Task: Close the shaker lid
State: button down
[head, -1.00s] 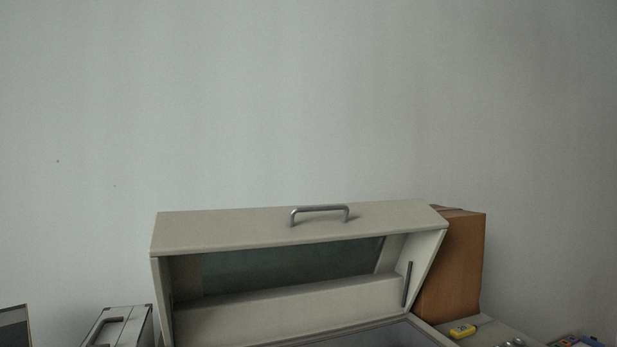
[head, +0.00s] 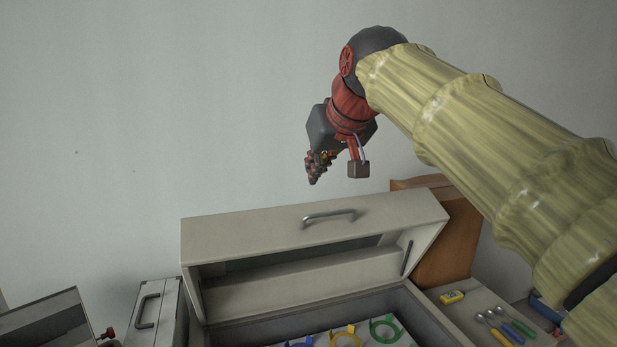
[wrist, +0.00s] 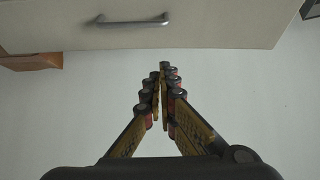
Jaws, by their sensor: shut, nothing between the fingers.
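The shaker lid (head: 260,234) is a cream box-like cover, raised open above the shaker body (head: 425,318). Its grey bar handle (head: 329,217) is on the upper face. In the wrist view the lid (wrist: 200,30) crosses the top, with its handle (wrist: 132,20) at the upper left. My gripper (head: 312,180) is above the lid and apart from it, over the handle in the head view. In the wrist view my gripper (wrist: 163,72) has its fingertips together, with nothing between them, and pale wall behind. Inside the shaker, blue, yellow and green ring clamps show (head: 345,336).
A brown box (head: 458,240) stands behind the lid at the right. A yellow device (head: 452,297) and several coloured-handled tools (head: 505,325) lie on the bench right of the shaker. A silver case (head: 155,305) and a dark-screened device (head: 45,325) stand at the left.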

jog(key=p, duration=0.2)
send_over(309, 231)
jog(key=w+a, duration=0.1)
jog(key=w, duration=0.2)
notch_tip(309, 231, down, 6)
jog(key=shift+w+a+r, duration=0.1)
jog(key=shift+f, duration=0.25)
jog(key=s, duration=0.2)
jog(key=s+d+f, duration=0.1)
jog(key=shift+p, duration=0.35)
jog(key=shift+s+f, duration=0.1)
jog(key=shift+f, duration=0.1)
jog(key=shift+w+f, duration=0.2)
jog(key=shift+s+r, duration=0.1)
jog(key=shift+s, duration=0.1)
